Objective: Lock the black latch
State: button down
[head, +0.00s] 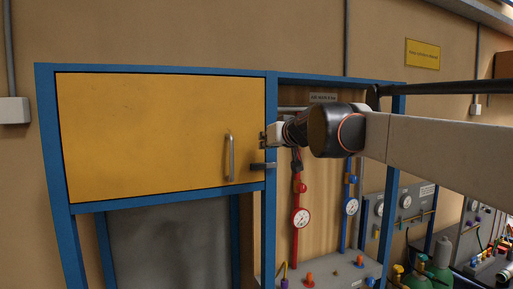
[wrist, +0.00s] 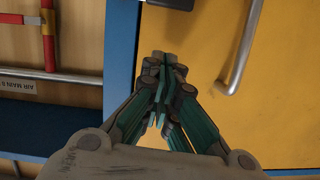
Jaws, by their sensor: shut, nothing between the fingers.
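The black latch (head: 263,165) sits on the right edge of the yellow cabinet door, over the blue frame post, and looks roughly horizontal. In the wrist view a dark piece that looks like the latch (wrist: 172,3) shows at the top edge, mostly cut off. My gripper (head: 265,139) is just above the latch in the head view, in front of the seam between door and post. In the wrist view my gripper (wrist: 164,65) is shut and empty, its fingertips apart from the dark piece. I cannot tell whether they touch the door.
The yellow door (head: 150,130) lies flush in its blue frame (head: 271,220) and looks closed. A metal handle (head: 230,157) stands out left of the latch. A panel with red and blue pipes and gauges (head: 301,218) is to the right, behind my arm.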

jog(key=b+v, duration=0.1)
jog(key=v, duration=0.6)
jog(key=shift+s+a, duration=0.3)
jog(key=s+d+f+m+g+h+b, duration=0.1)
jog(key=s+f+b, duration=1)
jog(key=f, duration=1.3)
jog(key=s+d+f+m+g+h+b, duration=0.1)
jog(key=s+f+b, duration=1)
jog(key=f, duration=1.3)
jog(key=s+d+f+g+h+b, duration=0.3)
jog(key=s+f+b, duration=0.8)
jog(key=f, duration=1.4)
jog(key=d+g+b, duration=0.1)
jog(key=d+g, duration=0.1)
jog(key=shift+s+d+m, duration=0.4)
